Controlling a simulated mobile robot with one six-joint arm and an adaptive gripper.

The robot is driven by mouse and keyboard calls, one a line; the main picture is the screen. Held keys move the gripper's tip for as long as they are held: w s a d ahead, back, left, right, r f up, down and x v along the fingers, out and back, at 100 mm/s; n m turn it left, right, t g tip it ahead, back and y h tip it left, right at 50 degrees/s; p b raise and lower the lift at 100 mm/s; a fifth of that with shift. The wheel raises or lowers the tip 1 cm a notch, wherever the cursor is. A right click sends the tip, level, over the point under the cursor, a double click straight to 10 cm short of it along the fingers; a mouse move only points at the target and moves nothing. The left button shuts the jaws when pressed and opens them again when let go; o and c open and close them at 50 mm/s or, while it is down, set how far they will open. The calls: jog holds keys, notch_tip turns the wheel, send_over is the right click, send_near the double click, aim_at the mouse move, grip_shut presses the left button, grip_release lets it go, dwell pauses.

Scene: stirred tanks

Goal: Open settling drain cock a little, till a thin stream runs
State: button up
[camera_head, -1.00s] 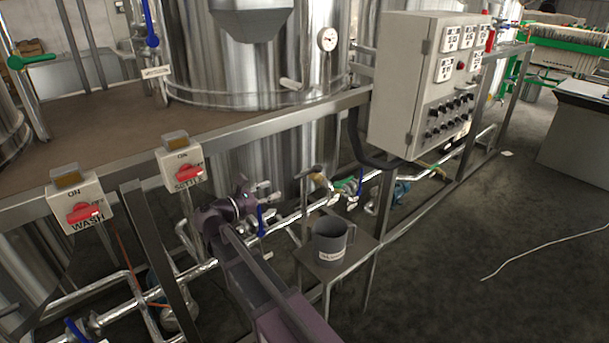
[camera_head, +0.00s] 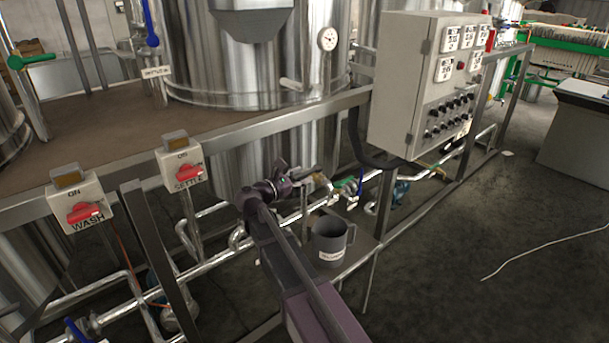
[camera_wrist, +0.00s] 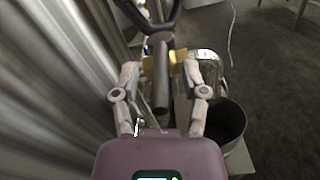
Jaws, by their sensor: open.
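The drain cock has a brass body (camera_wrist: 181,57) and a dark lever (camera_wrist: 161,78), seen in the wrist view. In the head view, its brass part (camera_head: 320,179) shows just past my gripper (camera_head: 285,185), which hides part of it. In the wrist view, the lever points towards me between the two spread fingers of my gripper (camera_wrist: 160,66). The gripper is open, and I see no clear contact with the lever. A dark grey jug (camera_head: 331,243) stands below and right of the cock; it also shows in the wrist view (camera_wrist: 224,122). I see no stream.
The jug rests on a small metal stand (camera_head: 362,243). Pipes run along the frame, with a blue-handled valve (camera_head: 361,181) beyond the cock. The steel tank wall (camera_wrist: 45,90) is close on the left in the wrist view. Grey control box (camera_head: 395,85) hangs above right.

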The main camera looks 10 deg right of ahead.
jog(key=shift+w+d, duration=0.3)
jog(key=shift+d, duration=0.2)
grip_shut()
jog(key=shift+d, duration=0.15)
